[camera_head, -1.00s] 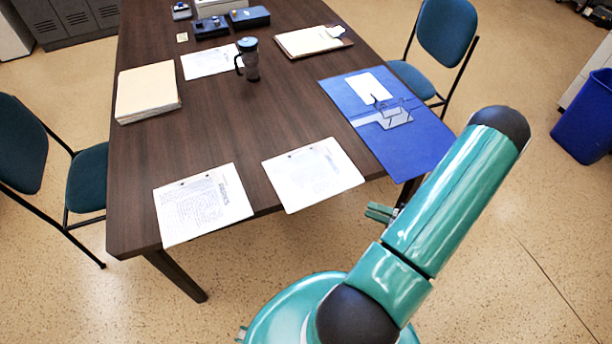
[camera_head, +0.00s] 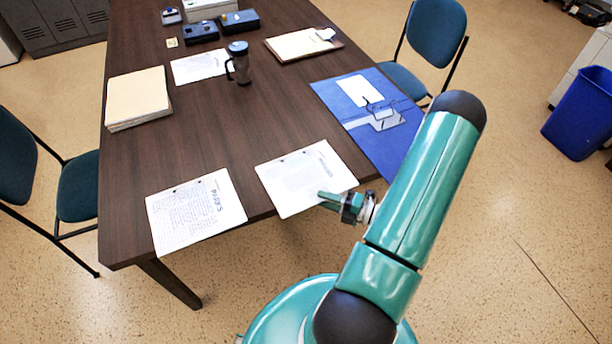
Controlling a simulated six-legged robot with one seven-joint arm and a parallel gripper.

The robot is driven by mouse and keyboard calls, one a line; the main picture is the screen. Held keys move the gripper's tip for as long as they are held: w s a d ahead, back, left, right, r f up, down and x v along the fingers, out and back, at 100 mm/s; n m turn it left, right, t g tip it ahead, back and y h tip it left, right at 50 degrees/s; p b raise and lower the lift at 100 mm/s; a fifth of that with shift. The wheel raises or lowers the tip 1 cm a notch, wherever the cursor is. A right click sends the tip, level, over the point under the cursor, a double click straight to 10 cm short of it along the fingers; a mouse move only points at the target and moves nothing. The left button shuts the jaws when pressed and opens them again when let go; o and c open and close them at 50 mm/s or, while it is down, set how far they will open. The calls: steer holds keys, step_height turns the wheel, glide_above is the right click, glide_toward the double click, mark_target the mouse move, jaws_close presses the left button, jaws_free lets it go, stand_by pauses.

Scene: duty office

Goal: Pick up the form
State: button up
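Two printed paper sheets lie at the near edge of the dark table (camera_head: 150,145); I cannot tell which one is the form. The left sheet (camera_head: 195,212) has dense print and overhangs the table edge. The right sheet (camera_head: 300,175) has fainter print, with its near corner by the edge. A third sheet (camera_head: 200,66) lies farther back beside a mug. My gripper (camera_head: 324,200) is at the near right corner of the right sheet, overlapping it in the picture. I cannot tell whether it touches the sheet or whether its fingers are open.
A blue mat (camera_head: 385,155) with a white card and a wire stand lies to the right. A paper stack (camera_head: 138,97), a lidded mug (camera_head: 238,62) and a clipboard (camera_head: 295,45) stand farther back. Chairs flank the table, and a blue bin (camera_head: 582,115) is at far right.

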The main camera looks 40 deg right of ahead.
steer(key=shift+w, duration=0.15)
steer(key=shift+c, duration=0.4)
jaws_close()
steer(key=shift+r, duration=0.15)
